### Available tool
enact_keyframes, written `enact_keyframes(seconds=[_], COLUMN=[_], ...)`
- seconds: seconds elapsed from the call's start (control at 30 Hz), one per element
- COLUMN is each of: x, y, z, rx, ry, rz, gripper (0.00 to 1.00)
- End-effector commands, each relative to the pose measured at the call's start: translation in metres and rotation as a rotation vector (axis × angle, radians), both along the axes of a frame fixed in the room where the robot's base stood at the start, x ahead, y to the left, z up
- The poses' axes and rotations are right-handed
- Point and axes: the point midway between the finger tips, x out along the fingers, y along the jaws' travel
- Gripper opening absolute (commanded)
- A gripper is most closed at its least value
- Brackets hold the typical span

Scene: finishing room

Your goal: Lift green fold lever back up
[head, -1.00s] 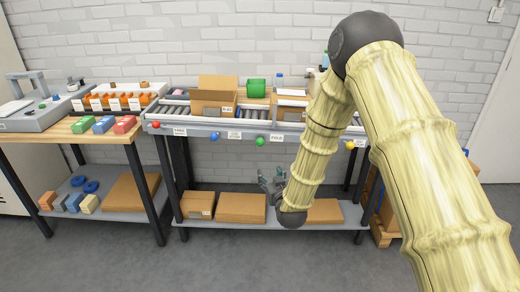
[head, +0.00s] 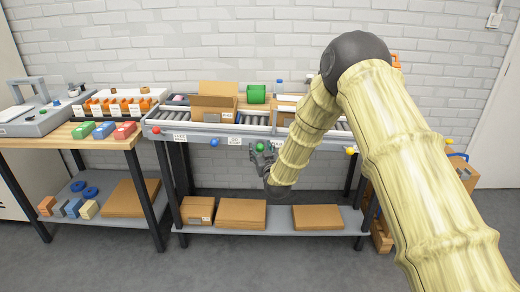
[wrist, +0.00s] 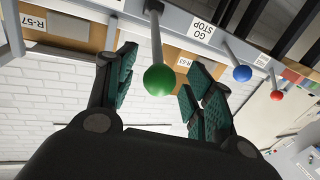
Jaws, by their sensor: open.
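The green fold lever is a rod ending in a green ball (wrist: 160,80), under the front rail of the roller bench. In the wrist view its rod runs from the rail to the ball, which shows between my two spread fingers without clear contact. In the head view the green ball (head: 260,147) shows at my gripper (head: 262,157), just below the rail. My gripper (wrist: 160,88) is open, with dark green pads on both sides of the ball. The lever's rod is hidden in the head view.
Other ball levers hang from the rail (head: 190,132): red (head: 157,131), blue (head: 214,142) and yellow (head: 350,151). An open carton (head: 213,108) stands on the rollers. Flat cartons (head: 241,212) lie on the lower shelf.

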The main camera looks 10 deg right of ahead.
Motion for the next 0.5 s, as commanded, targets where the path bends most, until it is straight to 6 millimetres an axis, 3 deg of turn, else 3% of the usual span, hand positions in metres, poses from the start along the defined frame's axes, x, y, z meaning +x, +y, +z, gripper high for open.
enact_keyframes(seconds=[0.47,0.5], x=[0.0109,0.0109], y=[0.0013,0.0013], z=[0.0002,0.0001], rx=[0.000,0.000], ry=[0.000,0.000], rz=[0.000,0.000], gripper=[0.52,0.45])
